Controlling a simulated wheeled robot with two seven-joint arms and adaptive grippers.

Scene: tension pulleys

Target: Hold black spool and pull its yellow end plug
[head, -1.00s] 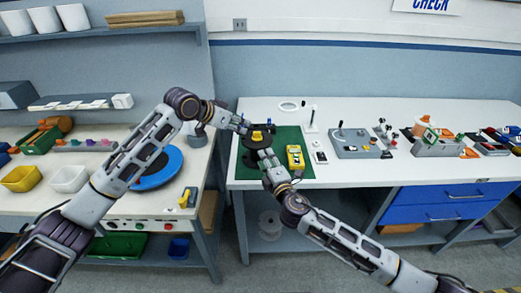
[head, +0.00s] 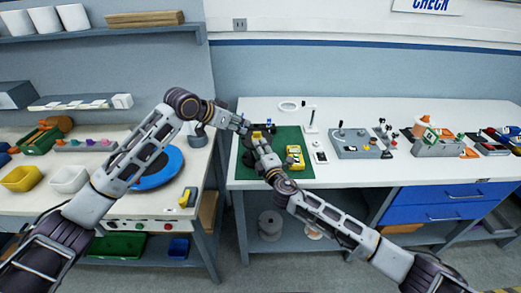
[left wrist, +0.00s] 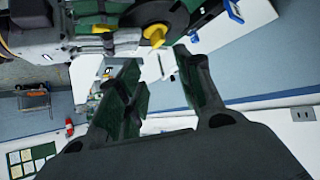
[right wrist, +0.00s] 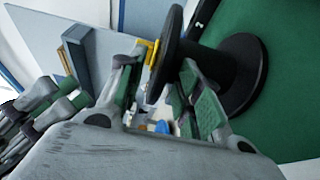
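The black spool (right wrist: 213,62) stands on the green mat (head: 293,140), with one flange on the mat and the yellow end plug (left wrist: 155,36) at its other, upper end. In the head view my grippers mostly hide the spool, and a bit of the yellow plug (head: 257,134) shows between them. My left gripper (left wrist: 157,66) is open and empty, its fingertips just short of the plug. My right gripper (right wrist: 162,75) is open, with the spool's upper flange between its fingers. I cannot tell whether a finger touches it.
A yellow device (head: 294,157) lies on the mat close to the right gripper. A white device (head: 320,153) and a grey fixture (head: 356,143) stand farther right. A gap separates this table from the left bench with the blue disc (head: 160,168).

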